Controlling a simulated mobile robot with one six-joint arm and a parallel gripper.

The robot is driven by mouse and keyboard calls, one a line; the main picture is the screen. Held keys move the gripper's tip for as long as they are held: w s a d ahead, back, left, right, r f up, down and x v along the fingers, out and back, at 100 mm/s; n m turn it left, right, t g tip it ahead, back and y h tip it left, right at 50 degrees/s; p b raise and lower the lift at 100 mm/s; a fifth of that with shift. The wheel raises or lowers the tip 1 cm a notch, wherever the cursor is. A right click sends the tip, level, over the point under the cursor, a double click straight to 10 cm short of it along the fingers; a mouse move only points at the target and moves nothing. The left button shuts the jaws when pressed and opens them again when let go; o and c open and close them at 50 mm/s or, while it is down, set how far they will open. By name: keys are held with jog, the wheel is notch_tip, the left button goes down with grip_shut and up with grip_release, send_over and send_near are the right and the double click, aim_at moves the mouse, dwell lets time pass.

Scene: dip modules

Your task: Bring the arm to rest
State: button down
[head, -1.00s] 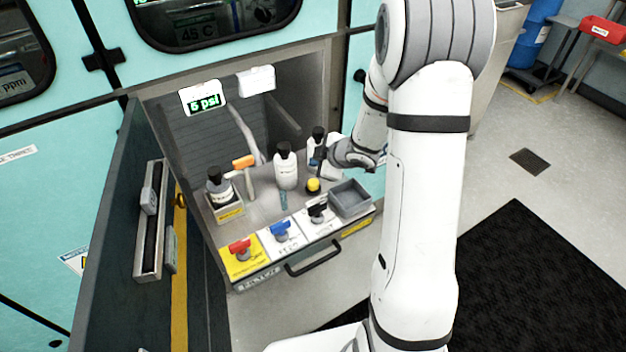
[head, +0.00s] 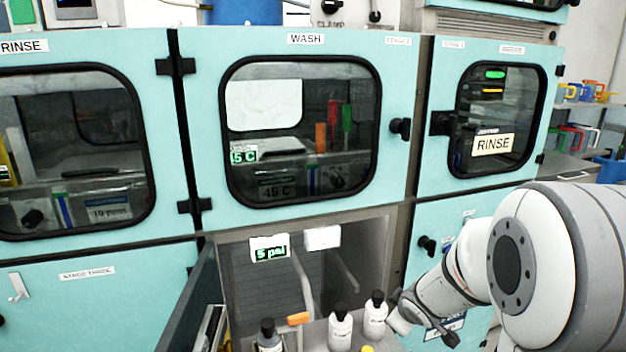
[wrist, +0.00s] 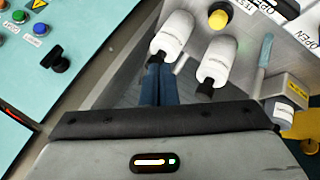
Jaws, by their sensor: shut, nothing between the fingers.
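My gripper (wrist: 160,76) shows in the wrist view as dark blue fingers held together, with nothing between them. The fingertips lie beside the black cap of a white bottle (wrist: 176,35); whether they touch it I cannot tell. In the head view my arm comes in from the right, and its wrist end is beside the right-hand white bottle (head: 375,318). The fingertips are hard to make out there.
A second white bottle (wrist: 218,62) and a yellow button (wrist: 219,16) are close by. Teal cabinet doors, one marked WASH (head: 305,39), rise above. The bay's open door (head: 200,290) is on the left.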

jog(key=s+a+r+m+g, duration=0.2)
jog(key=s+r+m, duration=0.1)
jog(key=s, duration=0.5)
jog(key=s+a+r+m+g+p, duration=0.1)
jog(key=s+r+m, duration=0.2)
jog(key=s, duration=0.4)
jog(key=s+a+r+m+g+p, duration=0.1)
jog(key=s+a+r+m+g, duration=0.1)
jog(key=s, duration=0.6)
jog(key=shift+s+a+r+m+g+y, duration=0.35)
jog(key=shift+r+m, duration=0.25)
jog(key=shift+r, duration=0.25)
jog(key=shift+w, duration=0.1)
dwell(2.7)
jog(key=w+a+f+m+t+y+b, duration=0.1)
jog(key=w+a+f+m+y, duration=0.2)
jog(key=w+m, duration=0.35)
jog(key=w+a+f+m+t+y+b, duration=0.1)
jog(key=w+a+f+m+y, duration=0.25)
jog(key=w, duration=0.55)
jog(key=w+d+f+m+t+h, duration=0.1)
jog(key=w+d+f+m, duration=0.2)
jog(key=w+f+m, duration=0.1)
jog(key=w+d+f+m+t+h+b, duration=0.1)
jog(key=w+d+f+m+t, duration=0.1)
jog(key=w+d+f+m, duration=0.2)
jog(key=w+f+m, duration=0.1)
jog(key=w+m, duration=0.2)
jog(key=w, duration=0.1)
jog(key=shift+d+f, duration=0.15)
